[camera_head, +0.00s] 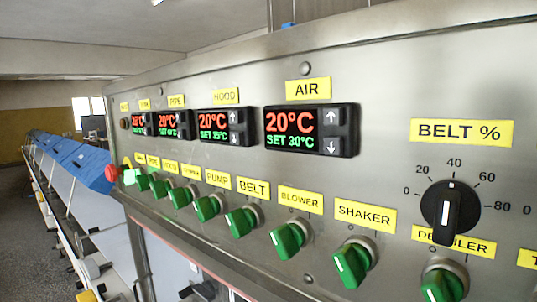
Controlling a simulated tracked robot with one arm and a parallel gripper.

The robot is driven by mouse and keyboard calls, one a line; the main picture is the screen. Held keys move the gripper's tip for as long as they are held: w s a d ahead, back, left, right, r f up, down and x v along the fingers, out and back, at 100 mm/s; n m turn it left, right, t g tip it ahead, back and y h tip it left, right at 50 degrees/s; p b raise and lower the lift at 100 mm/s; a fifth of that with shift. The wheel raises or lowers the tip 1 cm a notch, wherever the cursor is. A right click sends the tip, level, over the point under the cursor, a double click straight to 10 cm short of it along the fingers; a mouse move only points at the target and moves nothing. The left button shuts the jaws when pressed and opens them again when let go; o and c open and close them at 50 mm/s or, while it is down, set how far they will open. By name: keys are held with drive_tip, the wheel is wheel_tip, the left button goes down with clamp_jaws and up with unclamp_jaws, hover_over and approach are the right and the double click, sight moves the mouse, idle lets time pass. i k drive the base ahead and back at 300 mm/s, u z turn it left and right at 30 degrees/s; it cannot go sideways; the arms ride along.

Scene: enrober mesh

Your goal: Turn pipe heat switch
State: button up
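A steel control panel (390,110) fills the right and middle of the view, running away to the left. A row of green rotary switches runs along its lower part, including the pump switch (207,207), belt switch (241,220), blower switch (288,240) and shaker switch (352,262). Several smaller green switches (159,187) stand further left; their labels are too small to read surely, so I cannot tell which is the pipe heat switch. A pipe temperature display (174,124) sits above them, reading 20°C. My gripper is not in view.
A red button (112,172) sticks out at the panel's far left end. A black belt speed knob (450,211) is on the right, near the air display (311,130). Blue-topped equipment (75,160) extends behind at left, beside open grey floor (25,240).

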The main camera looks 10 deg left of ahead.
sight(143, 181)
drive_tip(key=z, duration=1.9)
drive_tip(key=k, duration=1.2)
drive_tip(key=u, duration=1.65)
drive_tip(key=i, duration=0.9)
drive_tip(key=z, duration=0.05)
